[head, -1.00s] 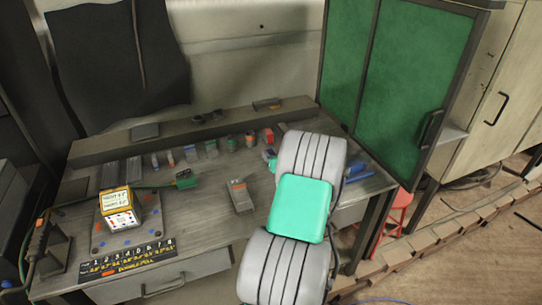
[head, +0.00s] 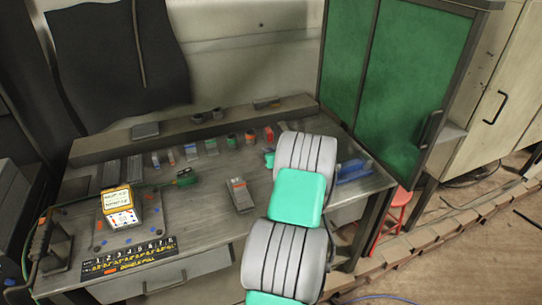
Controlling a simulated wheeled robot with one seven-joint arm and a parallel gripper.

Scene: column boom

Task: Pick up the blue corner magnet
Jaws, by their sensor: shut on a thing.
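My arm reaches over the right part of the workbench (head: 205,228) and blocks the view of its own end. My gripper is hidden behind the arm, so neither its fingers nor anything between them shows. I cannot make out a blue corner magnet for certain. A blue object (head: 354,171) lies on the bench just right of the arm, partly covered by it; its full shape is unclear. Small blue-marked pieces also stand in the row at the back of the bench, too small to identify.
A yellow-and-white box (head: 118,204) sits on a plate at the left, behind a numbered black strip (head: 130,257). A grey tool (head: 239,194) lies mid-bench. A green-paned cabinet (head: 405,90) stands at the right, near a red stool (head: 399,205). The front-middle bench top is fairly clear.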

